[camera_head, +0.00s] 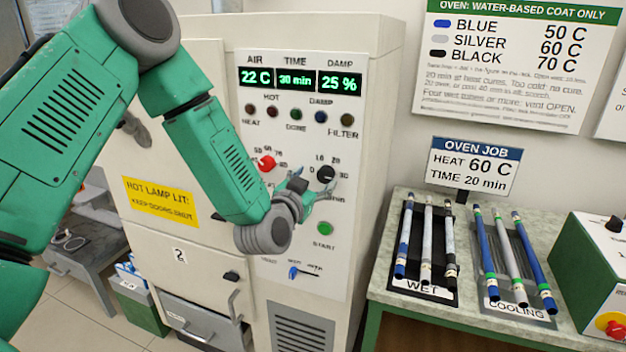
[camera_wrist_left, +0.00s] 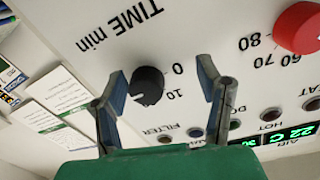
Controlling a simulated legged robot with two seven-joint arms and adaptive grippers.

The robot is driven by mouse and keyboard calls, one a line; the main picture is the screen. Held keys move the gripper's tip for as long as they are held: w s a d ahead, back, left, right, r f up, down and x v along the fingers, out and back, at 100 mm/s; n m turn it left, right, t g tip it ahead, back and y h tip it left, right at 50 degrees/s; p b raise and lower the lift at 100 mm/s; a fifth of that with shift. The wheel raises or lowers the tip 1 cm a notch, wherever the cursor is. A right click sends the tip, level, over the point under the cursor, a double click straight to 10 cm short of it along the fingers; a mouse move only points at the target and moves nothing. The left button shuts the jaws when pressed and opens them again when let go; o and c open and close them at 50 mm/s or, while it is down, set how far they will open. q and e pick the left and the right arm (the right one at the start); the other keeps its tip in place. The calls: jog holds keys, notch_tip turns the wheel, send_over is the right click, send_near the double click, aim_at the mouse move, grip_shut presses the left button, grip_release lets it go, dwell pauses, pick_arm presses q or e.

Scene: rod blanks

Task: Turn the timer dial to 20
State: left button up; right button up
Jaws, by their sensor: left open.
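The black timer dial (camera_head: 326,174) is on the oven's white control panel, right of the red heat dial (camera_head: 267,163). The green TIME display (camera_head: 296,79) reads 30 min. My left gripper (camera_head: 305,188) is in front of the panel, just left of and below the dial. In the left wrist view the timer dial (camera_wrist_left: 148,84) appears between the two blue-grey fingers of my open left gripper (camera_wrist_left: 165,76). I see gaps on both sides, so the fingers do not grip it. The scale beside it shows 0 and 10. My right gripper is not in view.
A job card (camera_head: 472,168) says heat 60 C, time 20 min. The green start button (camera_head: 325,228) and blue lever (camera_head: 293,272) are below the dial. Rods lie on the wet rack (camera_head: 433,291) and cooling rack (camera_head: 515,309) on the bench to the right.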

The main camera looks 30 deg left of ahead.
aim_at(328, 179)
pick_arm(q)
jog(key=d, duration=0.3)
jog(key=shift+r, duration=0.35)
jog(key=c, duration=1.1)
jog(key=shift+a+f, duration=0.2)
jog(key=shift+a, duration=0.5)
jog(key=shift+c, duration=0.2)
jog(key=shift+d+n+b, duration=0.35)
jog(key=shift+n+b, duration=0.05)
jog(key=shift+n, duration=0.4)
jog(key=n+b, duration=0.1)
jog(key=n, duration=0.1)
jog(key=shift+a+f+n+b, duration=0.15)
jog(key=shift+n+b, duration=0.15)
jog(key=shift+b, duration=0.1)
jog(key=n+b, duration=0.2)
jog(key=n, duration=0.1)
jog(key=shift+n, duration=0.4)
jog(key=shift+n+y+b, duration=0.3)
jog(key=shift+n+b, duration=0.7)
jog(key=shift+n, duration=0.9)
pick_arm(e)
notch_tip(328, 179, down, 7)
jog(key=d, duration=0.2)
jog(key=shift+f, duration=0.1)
